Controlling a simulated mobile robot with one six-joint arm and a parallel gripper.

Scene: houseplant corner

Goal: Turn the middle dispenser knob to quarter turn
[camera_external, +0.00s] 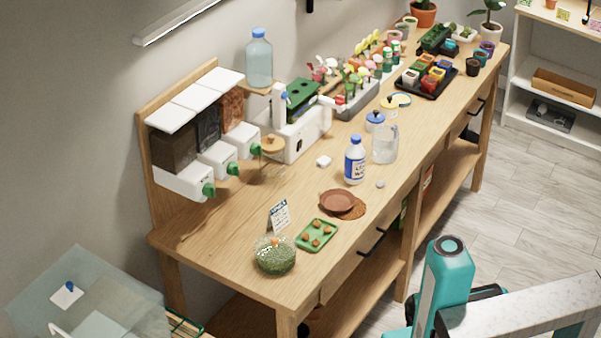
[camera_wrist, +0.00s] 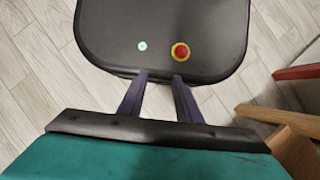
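The dispenser (camera_external: 180,182) stands at the back left of the wooden workbench, with three bins side by side under white lids. The bins hold dark brown, dark grey and reddish-brown material. Each bin has a green knob on its white front. The middle knob (camera_external: 233,168) sits between the front-left knob (camera_external: 208,189) and the farther knob (camera_external: 256,149); its exact angle is too small to tell. My gripper (camera_wrist: 161,78) is open and empty in the wrist view, over my own base. In the external view my arm is at the lower right, far from the dispenser, and the fingers cannot be made out.
A white bottle (camera_external: 355,160), a glass jug (camera_external: 384,146), a terracotta saucer (camera_external: 337,201), a green tray (camera_external: 317,235) and a moss bowl (camera_external: 275,256) stand nearer. Bench surface before the dispenser is mostly clear.

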